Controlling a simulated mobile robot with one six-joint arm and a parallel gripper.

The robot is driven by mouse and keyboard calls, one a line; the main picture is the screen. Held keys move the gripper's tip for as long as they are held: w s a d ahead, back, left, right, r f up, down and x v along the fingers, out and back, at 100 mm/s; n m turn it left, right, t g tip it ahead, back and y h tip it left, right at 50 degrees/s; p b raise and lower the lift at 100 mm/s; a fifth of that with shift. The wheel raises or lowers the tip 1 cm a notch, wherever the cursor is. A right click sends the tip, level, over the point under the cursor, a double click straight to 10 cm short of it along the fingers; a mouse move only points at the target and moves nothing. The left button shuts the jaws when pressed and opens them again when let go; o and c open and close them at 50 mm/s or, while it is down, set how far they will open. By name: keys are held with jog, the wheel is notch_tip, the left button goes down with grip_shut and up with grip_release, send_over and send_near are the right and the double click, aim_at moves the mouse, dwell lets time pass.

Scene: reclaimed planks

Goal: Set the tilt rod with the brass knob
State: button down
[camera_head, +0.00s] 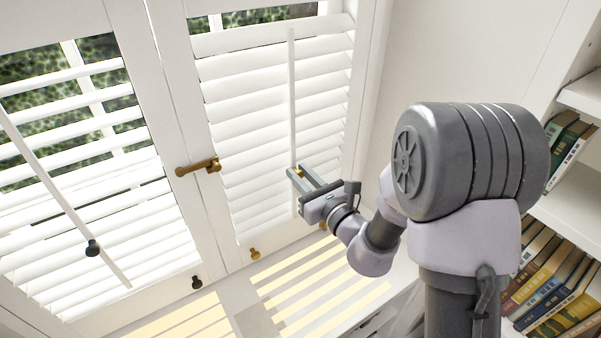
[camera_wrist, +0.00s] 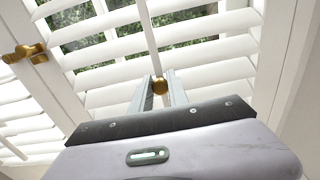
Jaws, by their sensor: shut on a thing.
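The white tilt rod (camera_head: 292,90) runs down the front of the right shutter panel's slats (camera_head: 245,125). My gripper (camera_head: 297,173) is at the rod's middle, shut on its brass knob (camera_wrist: 160,86). In the wrist view the knob sits between the two fingers of my gripper (camera_wrist: 159,92), and the rod (camera_wrist: 148,35) rises behind it. The right panel's slats lie mostly closed in the head view, with green showing through near the top. The fingers partly hide the knob in the head view.
The left panel has its own tilt rod (camera_head: 60,195) with a dark knob (camera_head: 92,248), and more open slats. A brass latch (camera_head: 198,167) is on the stile between panels. A small brass knob (camera_head: 255,254) and a dark knob (camera_head: 196,282) sit low. Bookshelves (camera_head: 570,215) stand at right.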

notch_tip(320, 180, down, 3)
jog(key=shift+f+b, duration=0.1)
jog(key=shift+b, duration=0.5)
jog(key=c, duration=1.3)
grip_release()
jog(key=shift+o, duration=0.2)
